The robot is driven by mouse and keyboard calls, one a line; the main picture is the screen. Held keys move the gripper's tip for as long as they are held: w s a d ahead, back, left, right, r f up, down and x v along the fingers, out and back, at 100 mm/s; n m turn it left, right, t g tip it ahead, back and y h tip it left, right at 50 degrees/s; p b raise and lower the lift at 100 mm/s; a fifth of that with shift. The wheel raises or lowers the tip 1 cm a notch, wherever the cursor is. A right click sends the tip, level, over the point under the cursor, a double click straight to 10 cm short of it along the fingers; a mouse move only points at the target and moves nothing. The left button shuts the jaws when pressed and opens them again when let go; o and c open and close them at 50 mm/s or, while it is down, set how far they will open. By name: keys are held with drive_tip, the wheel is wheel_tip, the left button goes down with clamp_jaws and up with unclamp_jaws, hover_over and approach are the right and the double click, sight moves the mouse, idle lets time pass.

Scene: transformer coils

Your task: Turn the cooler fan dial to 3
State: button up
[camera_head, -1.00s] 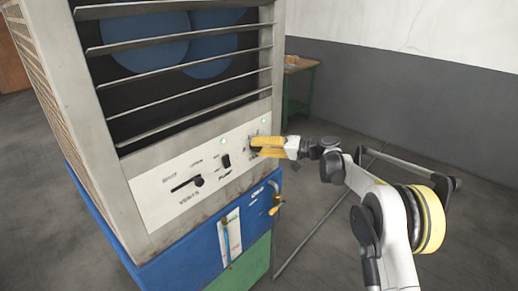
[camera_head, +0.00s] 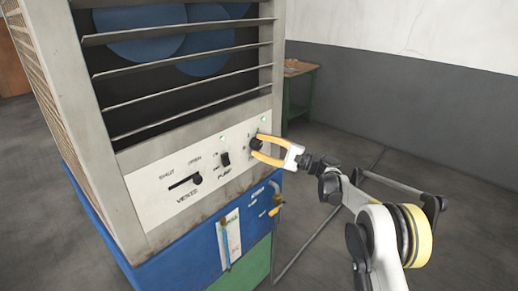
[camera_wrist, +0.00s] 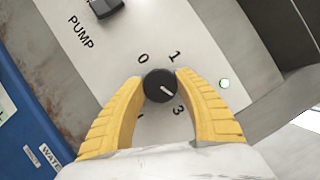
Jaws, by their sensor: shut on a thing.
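The fan dial (camera_wrist: 153,84) is a round black knob on the cooler's pale control panel (camera_head: 148,201). In the wrist view, 0 and 1 are printed above it and 3 below right; another number at lower left is partly covered. The knob's white mark lies on its lower right part; I cannot tell its exact setting. My gripper (camera_wrist: 160,78) has its yellow fingers on either side of the knob, shut on it. In the head view my gripper (camera_head: 258,144) reaches the panel's right end from the right, and the dial (camera_head: 255,144) shows between the fingers.
The black pump switch (camera_head: 225,159) and vents lever (camera_head: 186,181) are left of the dial. A green light (camera_wrist: 224,83) is beside the dial. A brass tap (camera_head: 278,203) sticks out below.

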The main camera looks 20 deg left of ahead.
drive_tip(key=shift+m+t+y+b, duration=0.55)
drive_tip(key=shift+m+t, duration=0.25)
drive_tip(key=shift+m, duration=1.6)
drive_tip(key=o, duration=1.2)
drive_tip(key=shift+a, duration=0.1)
drive_tip(key=v, duration=1.2)
drive_tip(key=shift+s, duration=0.1)
